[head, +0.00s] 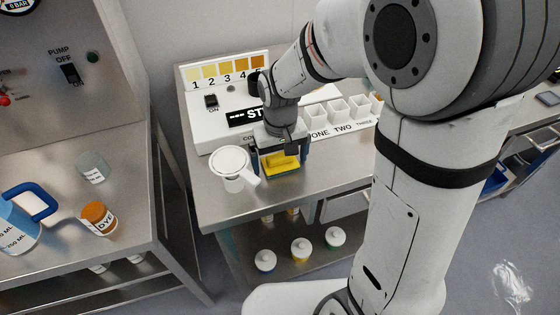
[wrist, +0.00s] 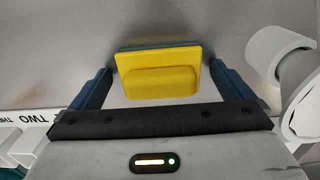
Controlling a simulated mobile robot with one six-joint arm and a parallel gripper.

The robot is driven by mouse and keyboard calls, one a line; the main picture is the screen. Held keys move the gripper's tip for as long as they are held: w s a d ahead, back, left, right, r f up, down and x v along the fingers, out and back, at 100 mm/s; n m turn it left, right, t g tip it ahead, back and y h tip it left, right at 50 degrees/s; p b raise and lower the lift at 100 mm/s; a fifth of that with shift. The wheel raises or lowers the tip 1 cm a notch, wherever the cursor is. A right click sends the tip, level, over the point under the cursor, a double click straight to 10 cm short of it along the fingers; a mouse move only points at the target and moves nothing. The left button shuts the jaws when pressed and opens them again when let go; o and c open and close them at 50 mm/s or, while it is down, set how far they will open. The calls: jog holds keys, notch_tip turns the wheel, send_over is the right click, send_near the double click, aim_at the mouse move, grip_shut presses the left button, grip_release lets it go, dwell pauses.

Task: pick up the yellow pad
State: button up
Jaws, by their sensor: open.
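The yellow pad (head: 281,163) lies on the steel table in the head view. It has a raised yellow grip along its top and a dark blue-grey layer along one edge. In the wrist view the pad (wrist: 160,72) sits between the two blue fingers. My gripper (head: 281,160) is open and points down over the pad. In the wrist view my gripper (wrist: 158,85) shows a gap between each finger and the pad's sides. Whether the fingertips reach down beside the pad is hard to tell.
A white lidded cup with a handle (head: 232,167) stands close left of my gripper. A white instrument (head: 210,130) with a display is behind. White cups (head: 338,110) labelled ONE, TWO, THREE stand to the right. The table's front edge is near the pad.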

aim_at(280, 155)
jog(key=shift+c, duration=0.4)
jog(key=c, duration=0.9)
jog(key=shift+r, duration=0.1)
jog(key=shift+c, duration=0.2)
notch_tip(280, 155, up, 10)
jog(key=shift+f, duration=0.1)
